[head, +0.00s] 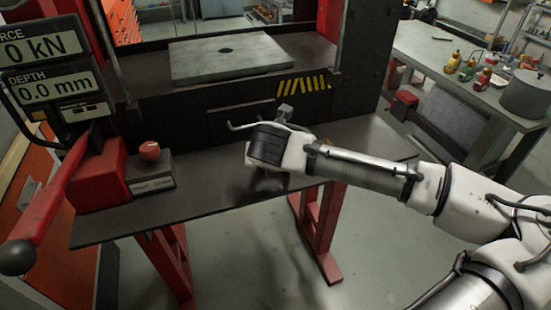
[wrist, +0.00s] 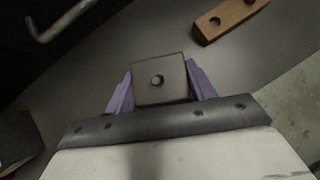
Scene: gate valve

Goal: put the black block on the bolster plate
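The black block (wrist: 161,91) shows in the wrist view as a dark grey, square-faced piece with a round hole. It sits between the two purple fingers of my gripper (wrist: 160,70). The fingers lie against its left and right sides, so my gripper looks shut on it. In the head view the fingers and block are hidden behind my wrist, low over the dark front shelf (head: 215,165). The bolster plate (head: 232,58) is a flat grey slab with a dark central hole, on the press bed behind my wrist and to its left. Its top is bare.
The press's red uprights flank the plate. A cluttered bench (head: 440,55) stands right.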

